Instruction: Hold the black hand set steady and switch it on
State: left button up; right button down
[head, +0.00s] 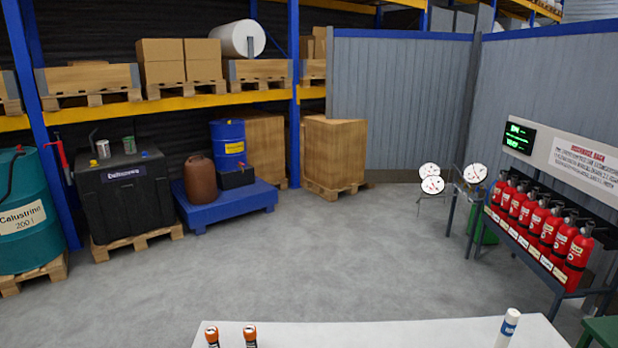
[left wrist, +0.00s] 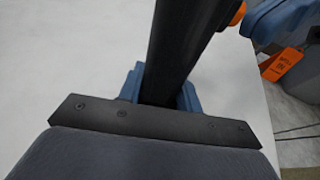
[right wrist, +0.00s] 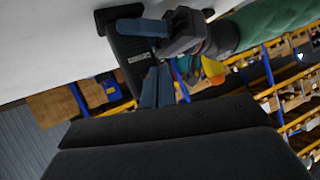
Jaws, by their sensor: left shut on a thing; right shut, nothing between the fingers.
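The black hand set (left wrist: 178,45) shows in the left wrist view as a long dark bar between the blue fingers of my left gripper (left wrist: 160,84), which is shut on it. In the right wrist view the hand set (right wrist: 134,62) is a dark body with a small pale label, with a blue finger of my left gripper (right wrist: 140,27) across it. My right gripper (right wrist: 158,72) is shut and empty, its tips close to the hand set's lower edge; I cannot tell whether they touch. No switch can be made out. The head view shows neither gripper nor the hand set.
A rack of red extinguishers (head: 540,228) stands right. An orange tag (left wrist: 285,64) is beside the table. The middle floor is clear.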

jog(key=shift+w+a, duration=0.1)
jog(key=shift+w, duration=0.15)
dwell(0.3)
jog(key=shift+s, duration=0.4)
dwell(0.4)
jog(key=s+d, duration=0.2)
jog(key=s, duration=0.3)
jog(key=shift+s, duration=0.4)
pick_arm(q)
jog(key=o, duration=1)
